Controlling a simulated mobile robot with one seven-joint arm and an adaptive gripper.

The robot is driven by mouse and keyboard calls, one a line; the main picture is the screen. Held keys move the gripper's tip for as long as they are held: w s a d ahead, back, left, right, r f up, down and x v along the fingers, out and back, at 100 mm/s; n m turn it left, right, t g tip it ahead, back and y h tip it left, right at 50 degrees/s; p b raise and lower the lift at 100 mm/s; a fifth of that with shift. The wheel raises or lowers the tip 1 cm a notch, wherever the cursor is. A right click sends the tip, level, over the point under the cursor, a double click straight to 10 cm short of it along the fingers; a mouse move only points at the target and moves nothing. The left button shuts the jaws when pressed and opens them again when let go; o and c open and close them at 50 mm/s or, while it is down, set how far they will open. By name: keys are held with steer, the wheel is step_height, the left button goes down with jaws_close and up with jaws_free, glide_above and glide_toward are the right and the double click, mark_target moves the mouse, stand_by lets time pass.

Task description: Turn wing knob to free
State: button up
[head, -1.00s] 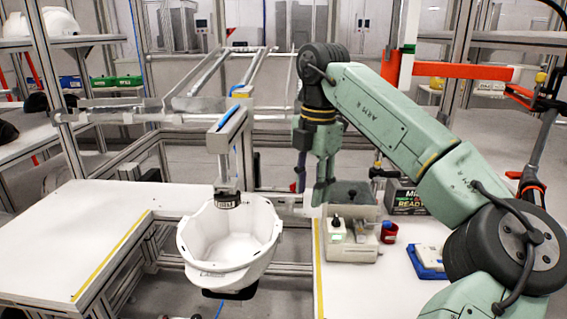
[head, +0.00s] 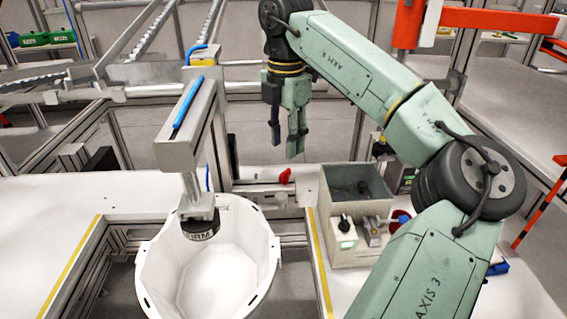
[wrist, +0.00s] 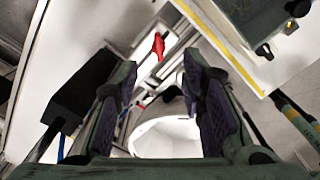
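A red wing knob (head: 286,176) sits on a metal rail at the back edge of the worktable, right of the white helmet shell (head: 262,270). The knob also shows in the wrist view (wrist: 157,46), ahead of and between my fingers. My gripper (head: 286,142) hangs above the knob in the head view, pointing down, apart from it. Its two fingers with dark pads are spread apart and empty in the wrist view (wrist: 160,72).
A grey box (head: 352,190) with a front switch panel stands right of the knob. A red cup (head: 400,220) is beside it. An orange beam (head: 480,18) crosses at upper right. White table (head: 50,205) is clear at left. Yellow tape (head: 318,255) edges the opening.

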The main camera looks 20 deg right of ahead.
mark_target(285, 172)
step_height(285, 172, down, 8)
steer(key=shift+w+r+p, duration=0.1)
steer(key=shift+p, duration=0.7)
jaws_close()
